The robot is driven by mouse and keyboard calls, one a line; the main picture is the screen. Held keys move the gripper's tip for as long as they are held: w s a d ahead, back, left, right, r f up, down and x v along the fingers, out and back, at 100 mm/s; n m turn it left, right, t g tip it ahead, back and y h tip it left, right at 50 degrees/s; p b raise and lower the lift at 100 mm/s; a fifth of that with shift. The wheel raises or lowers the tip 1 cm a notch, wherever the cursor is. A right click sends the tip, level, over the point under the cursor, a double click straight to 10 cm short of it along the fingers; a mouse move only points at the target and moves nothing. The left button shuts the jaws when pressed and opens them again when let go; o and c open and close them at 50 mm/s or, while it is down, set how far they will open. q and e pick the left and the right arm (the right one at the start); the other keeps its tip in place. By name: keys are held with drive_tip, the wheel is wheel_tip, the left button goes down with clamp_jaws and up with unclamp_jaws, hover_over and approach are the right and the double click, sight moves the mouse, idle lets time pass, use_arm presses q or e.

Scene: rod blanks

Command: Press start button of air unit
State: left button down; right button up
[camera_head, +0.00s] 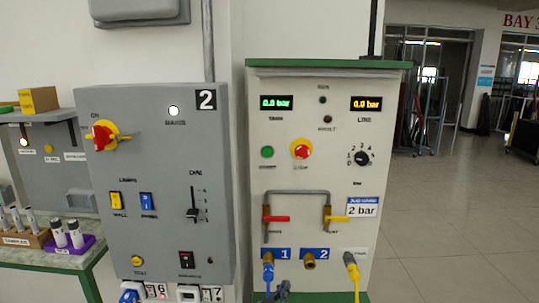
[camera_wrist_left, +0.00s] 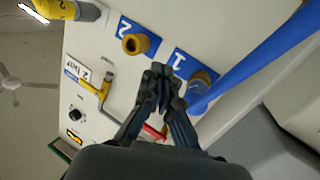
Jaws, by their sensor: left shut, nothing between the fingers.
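The air unit (camera_head: 335,110) is a beige panel with a green top. Its start button appears to be the round green one (camera_head: 267,152) at the left, beside a red stop button (camera_head: 300,150) on a yellow surround. Both displays read 0.0 bar. My left gripper (camera_head: 284,287) shows at the bottom edge, well below the green button and near the blue hose. In the left wrist view its fingertips (camera_wrist_left: 158,78) are together and empty, in front of the panel near ports 1 and 2. The green button is not visible in that view. My right gripper is not in view.
A red valve handle (camera_head: 276,219) and a yellow one (camera_head: 336,219) are on a pipe below the buttons. A blue hose (camera_head: 268,273) is on port 1, a yellow hose (camera_head: 354,275) at right. A grey control box (camera_head: 160,230) stands left. Open floor (camera_head: 450,230) lies right.

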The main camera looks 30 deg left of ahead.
sight(267, 152)
use_arm(q)
drive_tip(key=s+a+r+n+t+y, duration=0.1)
drive_tip(key=r+t, duration=0.3)
drive_tip(key=r, duration=1.4)
drive_tip(key=s+a+r+n+t+y, duration=0.1)
drive_tip(key=a+r+t, duration=0.3)
drive_tip(key=r, duration=1.5)
drive_tip(key=shift+a+r+n+t+y, duration=0.15)
drive_tip(key=shift+r+n+t+y, duration=0.15)
drive_tip(key=shift+n+y, duration=0.4)
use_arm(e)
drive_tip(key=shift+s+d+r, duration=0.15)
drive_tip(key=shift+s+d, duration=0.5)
use_arm(q)
drive_tip(key=w+a+b, duration=0.4)
drive_tip(key=w, duration=0.3)
drive_tip(key=shift+w+a, duration=0.3)
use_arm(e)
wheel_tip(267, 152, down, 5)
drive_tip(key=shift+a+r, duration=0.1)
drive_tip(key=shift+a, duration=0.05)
use_arm(q)
drive_tip(key=shift+f, duration=0.1)
drive_tip(key=shift+w+b, duration=0.1)
drive_tip(key=shift+b, duration=0.25)
